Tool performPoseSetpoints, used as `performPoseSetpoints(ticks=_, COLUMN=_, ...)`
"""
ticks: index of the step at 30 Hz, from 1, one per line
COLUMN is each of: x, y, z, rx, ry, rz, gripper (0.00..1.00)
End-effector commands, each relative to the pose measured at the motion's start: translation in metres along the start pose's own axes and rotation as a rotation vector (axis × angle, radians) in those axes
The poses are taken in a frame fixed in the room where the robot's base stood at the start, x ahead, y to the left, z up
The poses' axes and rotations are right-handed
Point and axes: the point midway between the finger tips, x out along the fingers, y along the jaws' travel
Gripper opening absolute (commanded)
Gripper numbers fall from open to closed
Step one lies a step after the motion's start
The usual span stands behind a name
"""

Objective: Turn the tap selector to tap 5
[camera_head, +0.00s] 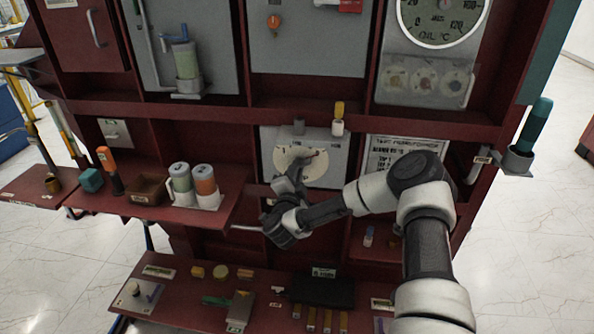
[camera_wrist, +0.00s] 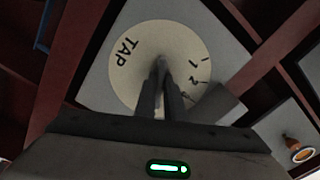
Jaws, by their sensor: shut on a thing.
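The tap selector is a pale round dial (camera_head: 316,166) on a grey plate on the red cabinet front, in the middle of the head view. In the wrist view, the dial (camera_wrist: 130,70) shows the word TAP at its left and the numbers 1 and 2 at its right. My gripper (camera_head: 292,168) reaches up to the dial. In the wrist view its two fingers (camera_wrist: 162,80) are close together over the dial's middle, shut on the selector's knob. The knob is mostly hidden by the fingers, so its pointed tap cannot be read. The other tap numbers are hidden or too small.
A label board (camera_head: 400,152) is right of the dial, partly behind my arm. A small yellow-topped item (camera_head: 338,120) stands on the ledge above. Left is a shelf with canisters (camera_head: 205,186). A lower shelf (camera_head: 190,305) carries several small parts.

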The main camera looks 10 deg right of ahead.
Motion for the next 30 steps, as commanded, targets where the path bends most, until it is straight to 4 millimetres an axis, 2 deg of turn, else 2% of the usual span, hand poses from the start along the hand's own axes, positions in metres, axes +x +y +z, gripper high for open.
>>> performPoseSetpoints(ticks=2, x=0.0, y=0.0, z=0.0, rx=0.003, ry=-0.001, rz=0.0, gripper=0.0)
performPoseSetpoints(ticks=3, x=0.0, y=0.0, z=0.0, rx=0.003, ry=-0.001, rz=0.0, gripper=0.13)
performPoseSetpoints(ticks=6, x=0.0, y=0.0, z=0.0, rx=0.002, ry=-0.001, rz=0.0, gripper=0.28)
performPoseSetpoints(ticks=17, x=-0.004, y=-0.001, z=0.001, rx=0.0, ry=-0.002, rz=0.0, gripper=0.28)
performPoseSetpoints(ticks=23, x=-0.034, y=-0.002, z=0.0, rx=0.0, ry=-0.005, rz=0.0, gripper=0.28)
performPoseSetpoints(ticks=30, x=-0.094, y=-0.002, z=0.001, rx=-0.001, ry=-0.006, rz=0.0, gripper=0.28)
